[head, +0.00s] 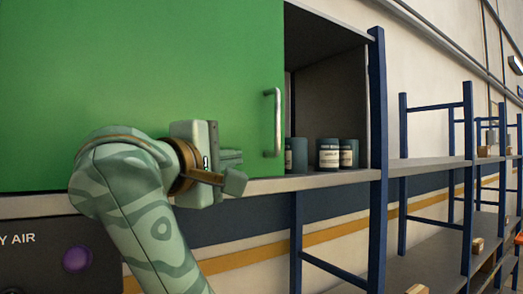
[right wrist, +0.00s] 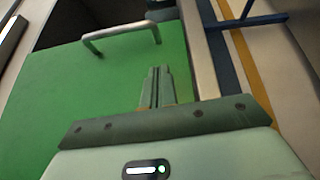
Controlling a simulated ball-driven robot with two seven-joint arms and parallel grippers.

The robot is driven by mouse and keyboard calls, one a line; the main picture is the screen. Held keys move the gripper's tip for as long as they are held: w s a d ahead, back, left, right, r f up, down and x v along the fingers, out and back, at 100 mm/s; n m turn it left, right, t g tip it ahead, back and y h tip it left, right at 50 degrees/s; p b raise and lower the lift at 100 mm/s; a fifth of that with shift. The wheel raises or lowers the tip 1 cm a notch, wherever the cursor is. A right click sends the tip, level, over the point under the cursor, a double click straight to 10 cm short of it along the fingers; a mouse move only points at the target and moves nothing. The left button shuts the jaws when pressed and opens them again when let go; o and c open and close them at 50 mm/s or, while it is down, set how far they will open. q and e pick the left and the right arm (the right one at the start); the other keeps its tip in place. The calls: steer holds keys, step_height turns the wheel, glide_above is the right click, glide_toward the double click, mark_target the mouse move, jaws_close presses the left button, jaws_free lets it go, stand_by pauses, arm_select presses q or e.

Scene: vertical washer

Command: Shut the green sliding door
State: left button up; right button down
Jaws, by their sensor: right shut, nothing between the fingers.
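The green sliding door (head: 140,70) covers the left part of a cabinet in the head view. Its right edge leaves a dark opening (head: 330,95) on the right. A metal bar handle (head: 273,122) stands upright near that edge. My right gripper (head: 238,168) is in front of the door's lower part, left of and below the handle, apart from it. In the right wrist view the gripper (right wrist: 157,75) is shut and empty, pointing along the green door (right wrist: 75,105), with the handle (right wrist: 121,32) beyond its fingertips to the left. My left gripper does not show.
Several dark jars (head: 330,154) stand on the shelf inside the opening. A blue post (head: 377,110) bounds the opening on the right. Blue shelf racks (head: 435,165) with small boxes continue right along the wall. A dark panel with a purple button (head: 77,259) is at lower left.

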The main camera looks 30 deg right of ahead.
mark_target(270, 154)
steer(key=d, duration=0.3)
steer(key=d+p, duration=0.1)
steer(key=shift+w+d+r, duration=0.2)
steer(key=shift+w+d, duration=0.05)
steer(key=shift+w, duration=0.15)
steer(key=shift+s+d, duration=0.3)
steer(key=shift+d, duration=0.6)
steer(key=shift+a, duration=0.1)
